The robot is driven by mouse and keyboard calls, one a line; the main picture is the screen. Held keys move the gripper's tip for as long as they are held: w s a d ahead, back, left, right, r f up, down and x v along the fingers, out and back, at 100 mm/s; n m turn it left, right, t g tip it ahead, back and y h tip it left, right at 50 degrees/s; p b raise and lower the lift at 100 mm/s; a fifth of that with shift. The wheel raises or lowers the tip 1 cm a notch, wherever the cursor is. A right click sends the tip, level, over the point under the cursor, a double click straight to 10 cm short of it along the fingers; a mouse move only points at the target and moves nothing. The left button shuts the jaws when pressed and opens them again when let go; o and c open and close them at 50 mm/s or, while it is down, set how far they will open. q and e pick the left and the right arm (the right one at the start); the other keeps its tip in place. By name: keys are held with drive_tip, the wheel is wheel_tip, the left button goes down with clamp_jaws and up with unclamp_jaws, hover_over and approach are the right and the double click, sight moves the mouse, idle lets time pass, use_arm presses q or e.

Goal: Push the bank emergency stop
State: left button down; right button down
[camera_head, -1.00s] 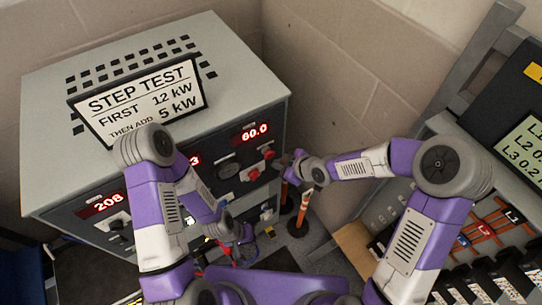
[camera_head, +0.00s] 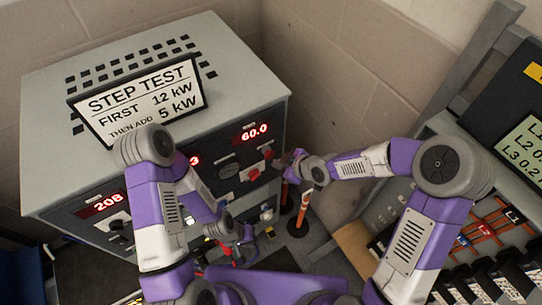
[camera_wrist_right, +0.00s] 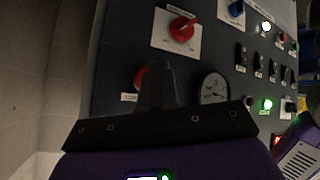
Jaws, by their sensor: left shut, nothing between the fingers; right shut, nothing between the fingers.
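The grey load bank (camera_head: 245,90) stands at the left in the head view. Its dark front panel carries a red round button (camera_head: 268,154) near the right edge, which looks like the emergency stop. In the right wrist view the button (camera_wrist_right: 141,76) is partly hidden behind my fingers. My right gripper (camera_head: 281,161) is shut and empty, close in front of the panel beside the button; I cannot tell whether it touches. Its fingers also show in the right wrist view (camera_wrist_right: 155,80). My left gripper (camera_head: 243,250) is shut and empty, low before the panel.
An orange-and-white post (camera_head: 301,212) stands on the floor right of the bank. A bench with a meter (camera_head: 525,140) is at the right.

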drive_tip(key=shift+w+a, duration=0.2)
drive_tip(key=shift+w, duration=0.15)
drive_tip(key=shift+w+a+b, duration=0.3)
idle(0.7)
drive_tip(key=shift+d, duration=0.1)
drive_tip(key=shift+s+d, duration=0.45)
drive_tip(key=shift+s, duration=0.25)
drive_tip(key=shift+s+d, duration=0.9)
drive_tip(key=shift+s, duration=0.3)
drive_tip(key=shift+s+d, duration=0.85)
drive_tip(key=shift+s, duration=0.35)
